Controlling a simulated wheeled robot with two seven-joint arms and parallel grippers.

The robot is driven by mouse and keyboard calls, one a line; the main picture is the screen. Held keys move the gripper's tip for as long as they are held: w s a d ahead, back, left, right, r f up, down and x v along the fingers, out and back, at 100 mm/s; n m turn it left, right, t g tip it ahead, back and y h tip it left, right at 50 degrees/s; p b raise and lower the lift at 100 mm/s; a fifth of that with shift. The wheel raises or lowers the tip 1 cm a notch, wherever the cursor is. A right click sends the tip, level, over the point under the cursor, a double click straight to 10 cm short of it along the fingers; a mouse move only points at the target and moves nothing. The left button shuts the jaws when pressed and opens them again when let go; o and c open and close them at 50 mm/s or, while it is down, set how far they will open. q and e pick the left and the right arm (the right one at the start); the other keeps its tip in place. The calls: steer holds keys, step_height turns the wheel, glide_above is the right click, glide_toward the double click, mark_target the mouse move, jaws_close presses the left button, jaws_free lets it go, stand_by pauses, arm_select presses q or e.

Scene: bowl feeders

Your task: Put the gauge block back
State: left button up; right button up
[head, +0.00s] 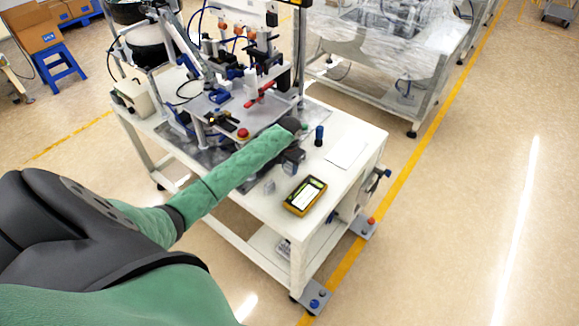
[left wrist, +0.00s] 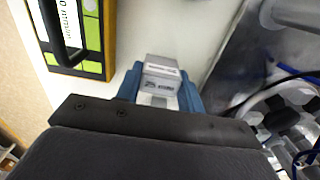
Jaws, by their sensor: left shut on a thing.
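The gauge block (left wrist: 162,72) is a small grey block with dark markings on its face. In the left wrist view it sits between the blue fingers of my left gripper (left wrist: 160,92), which is shut on it. In the head view my left gripper (head: 291,163) is over the white table (head: 350,178), between the machine and the yellow device. The block cannot be made out there, and I cannot tell whether it touches the table. My right gripper is not in view.
A yellow-edged device (head: 305,195) lies near the table's front; it also shows in the left wrist view (left wrist: 95,67). A blue-topped cylinder (head: 319,135), a white sheet (head: 345,151) and a small grey item (head: 269,187) are nearby. The assembly machine (head: 225,105) fills the table's back left.

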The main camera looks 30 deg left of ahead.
arm_select(q)
steer(key=shift+f+p, duration=0.3)
steer(key=shift+f, duration=0.6)
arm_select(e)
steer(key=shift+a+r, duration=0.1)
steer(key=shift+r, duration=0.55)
arm_select(q)
steer(key=o, duration=1.1)
steer(key=shift+f, duration=0.1)
steer(key=shift+c, duration=0.2)
